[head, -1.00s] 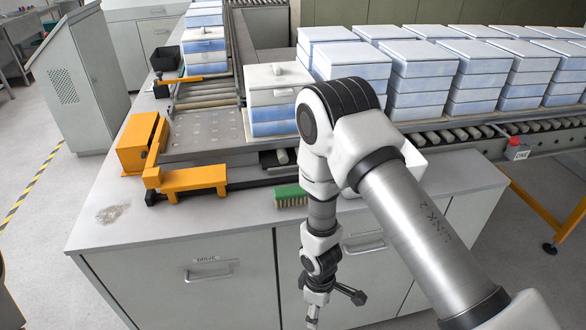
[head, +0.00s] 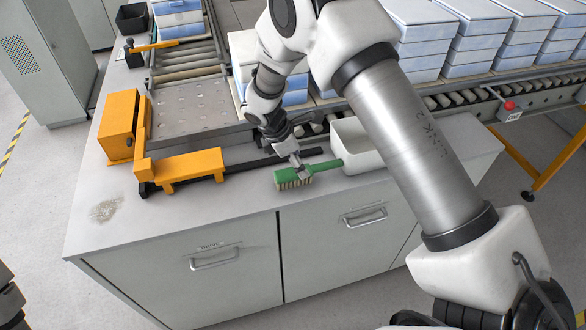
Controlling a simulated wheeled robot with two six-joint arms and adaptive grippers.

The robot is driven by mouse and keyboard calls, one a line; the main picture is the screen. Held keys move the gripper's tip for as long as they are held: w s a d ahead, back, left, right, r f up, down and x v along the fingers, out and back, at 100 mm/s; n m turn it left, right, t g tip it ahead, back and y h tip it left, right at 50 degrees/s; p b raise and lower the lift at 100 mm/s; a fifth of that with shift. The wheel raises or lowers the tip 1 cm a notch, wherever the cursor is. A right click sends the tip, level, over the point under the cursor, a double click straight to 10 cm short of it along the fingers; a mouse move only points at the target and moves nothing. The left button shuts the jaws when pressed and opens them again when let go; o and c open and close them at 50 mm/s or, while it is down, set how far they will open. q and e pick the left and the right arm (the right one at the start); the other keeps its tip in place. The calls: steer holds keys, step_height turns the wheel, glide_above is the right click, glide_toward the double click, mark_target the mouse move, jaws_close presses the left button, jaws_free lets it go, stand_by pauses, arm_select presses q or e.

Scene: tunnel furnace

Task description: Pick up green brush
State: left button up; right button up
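The green brush (head: 292,178) lies on the grey counter (head: 240,215) with its pale bristles towards the front. Its green handle points right, towards a white bin. My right gripper (head: 301,170) comes down from above and is at the brush, where the handle meets the head. Its fingers overlap the brush in the head view. They are too small and partly hidden to show whether they are closed on it. My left gripper is not in view.
The white bin (head: 357,150) stands just right of the brush. An orange bracket (head: 185,168) with a dark bar lies to the left and behind. Stacked blue-white boxes (head: 420,45) stand on the roller conveyor behind.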

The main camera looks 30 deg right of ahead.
steer(key=shift+s+d+f+p, duration=0.3)
steer(key=shift+s+f, duration=0.15)
steer(key=shift+f, duration=0.15)
steer(key=shift+s+d+f+p, duration=0.25)
steer(key=shift+s+f, duration=0.15)
steer(key=shift+f, duration=0.2)
steer(key=shift+w+d+f, duration=0.15)
steer(key=shift+w+f, duration=0.55)
steer(key=shift+f, duration=0.3)
steer(key=shift+s+r, duration=0.2)
steer(key=shift+s, duration=0.1)
steer(key=c, duration=0.8)
steer(key=shift+s, duration=0.1)
steer(key=c, duration=0.5)
steer(key=shift+r, duration=0.1)
